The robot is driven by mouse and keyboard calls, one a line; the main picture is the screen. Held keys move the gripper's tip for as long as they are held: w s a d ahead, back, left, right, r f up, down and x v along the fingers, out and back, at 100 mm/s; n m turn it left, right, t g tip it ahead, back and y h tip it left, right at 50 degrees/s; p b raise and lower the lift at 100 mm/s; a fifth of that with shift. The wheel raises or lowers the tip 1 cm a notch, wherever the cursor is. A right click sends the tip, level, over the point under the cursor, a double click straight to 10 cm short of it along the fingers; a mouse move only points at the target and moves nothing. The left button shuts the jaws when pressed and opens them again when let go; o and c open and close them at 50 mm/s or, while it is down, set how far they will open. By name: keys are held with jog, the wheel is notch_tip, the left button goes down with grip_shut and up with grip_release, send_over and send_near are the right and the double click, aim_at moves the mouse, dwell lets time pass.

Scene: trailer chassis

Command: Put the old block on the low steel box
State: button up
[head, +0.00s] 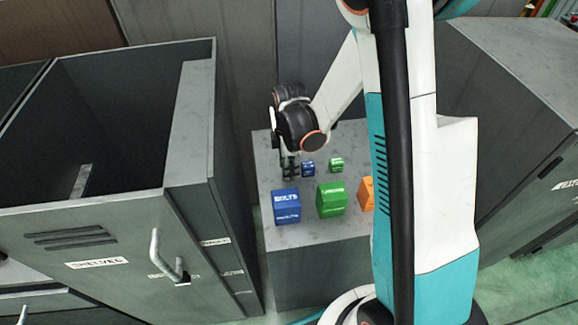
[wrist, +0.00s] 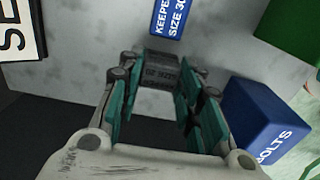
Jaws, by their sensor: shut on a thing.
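My gripper (head: 289,168) is above the left part of a low grey steel box's top (head: 300,237). In the wrist view my gripper (wrist: 158,84) is shut on a small dark grey block (wrist: 160,68) with faint lettering, held between the fingertips. In the head view this block is too small and hidden to make out. I cannot tell whether it touches the surface beneath.
On the box top stand a large blue block (head: 286,206), a large green block (head: 332,199), an orange block (head: 367,193) partly behind my arm, a small blue block (head: 308,169) and a small green block (head: 336,165). A tall open-topped steel cabinet (head: 190,130) is at left, another cabinet (head: 520,95) at right.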

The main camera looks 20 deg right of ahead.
jog(key=shift+f, duration=0.1)
jog(key=o, duration=0.7)
jog(key=shift+f, duration=0.1)
jog(key=o, duration=0.4)
jog(key=s+r+m+t+p, duration=0.1)
jog(key=s+r+m+p, duration=0.15)
jog(key=r, duration=0.85)
jog(key=s+r+m+t+p, duration=0.1)
jog(key=s+r+m+t, duration=0.2)
jog(key=r, duration=0.9)
jog(key=shift+s+a+r+m+t, duration=0.2)
jog(key=shift+s+r+m+t, duration=0.55)
jog(key=shift+s+m, duration=1.05)
jog(key=shift+s+a+r+m+t, duration=0.15)
jog(key=shift+s+r+m+t, duration=0.15)
jog(key=shift+s+r+m, duration=1.15)
jog(key=shift+s+a+r+m+t, duration=0.2)
jog(key=shift+s+r+m+t, duration=0.4)
jog(key=shift+s+m, duration=1.5)
